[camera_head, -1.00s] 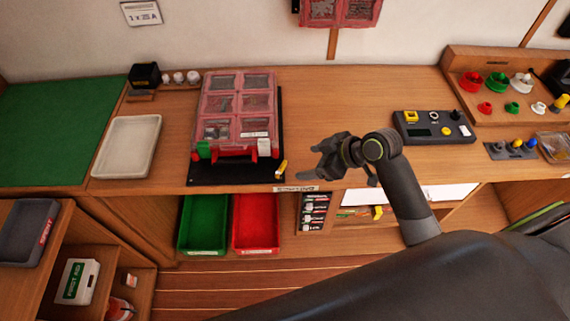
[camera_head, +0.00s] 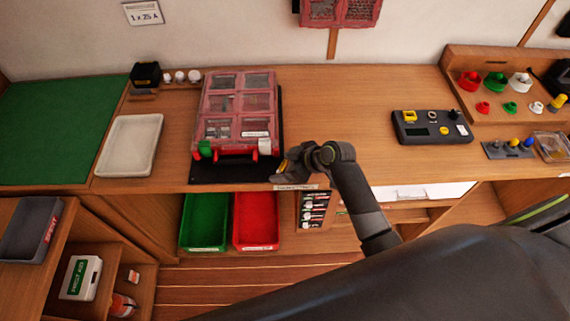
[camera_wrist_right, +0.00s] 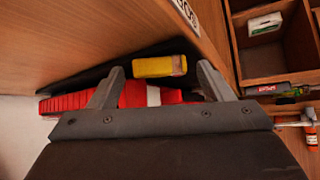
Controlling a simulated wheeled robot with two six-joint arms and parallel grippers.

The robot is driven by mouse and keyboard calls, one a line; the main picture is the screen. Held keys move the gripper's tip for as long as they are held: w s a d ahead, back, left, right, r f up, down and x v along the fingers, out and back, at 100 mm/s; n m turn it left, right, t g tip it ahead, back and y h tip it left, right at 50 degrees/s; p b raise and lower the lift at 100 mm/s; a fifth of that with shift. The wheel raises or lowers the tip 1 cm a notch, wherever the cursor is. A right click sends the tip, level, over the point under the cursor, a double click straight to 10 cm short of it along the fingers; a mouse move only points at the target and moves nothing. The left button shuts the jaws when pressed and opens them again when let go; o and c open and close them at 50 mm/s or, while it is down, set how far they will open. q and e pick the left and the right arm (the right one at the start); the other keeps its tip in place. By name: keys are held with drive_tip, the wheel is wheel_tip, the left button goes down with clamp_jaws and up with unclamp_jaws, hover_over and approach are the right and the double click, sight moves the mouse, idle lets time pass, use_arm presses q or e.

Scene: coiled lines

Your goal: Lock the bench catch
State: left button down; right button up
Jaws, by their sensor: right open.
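The bench catch is a small yellow lever (camera_head: 283,165) at the front right corner of the black base plate (camera_head: 222,174) under the red clear-lidded case (camera_head: 238,110). In the right wrist view the yellow lever (camera_wrist_right: 158,66) shows between the two grey fingertips, with a gap at each side. My right gripper (camera_head: 281,173) is open at the lever and partly covers it in the head view; it also shows in the wrist view (camera_wrist_right: 161,70). I cannot tell whether a finger touches the lever. My left gripper is not in view.
A white tray (camera_head: 102,170) lies left of the case. A grey control box (camera_head: 432,127) stands at right, with bare bench between. Green (camera_head: 205,236) and red (camera_head: 256,237) bins sit below the bench's front edge, beside a rack of small containers (camera_head: 314,211).

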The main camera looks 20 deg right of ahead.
drive_tip(key=c, duration=1)
drive_tip(key=shift+o, duration=0.2)
drive_tip(key=shift+w+f+n+g+y+b, duration=0.1)
drive_tip(key=shift+n+g+y+b, duration=0.2)
drive_tip(key=shift+n+b, duration=0.25)
drive_tip(key=shift+w+f+n+g+y+b, duration=0.1)
drive_tip(key=shift+n+g+y+b, duration=0.1)
drive_tip(key=shift+n+g+b, duration=0.3)
drive_tip(key=shift+r+n+g+y+b, duration=0.15)
drive_tip(key=shift+n+g+y+b, duration=0.5)
drive_tip(key=shift+n+b, duration=0.55)
drive_tip(key=shift+r, duration=0.2)
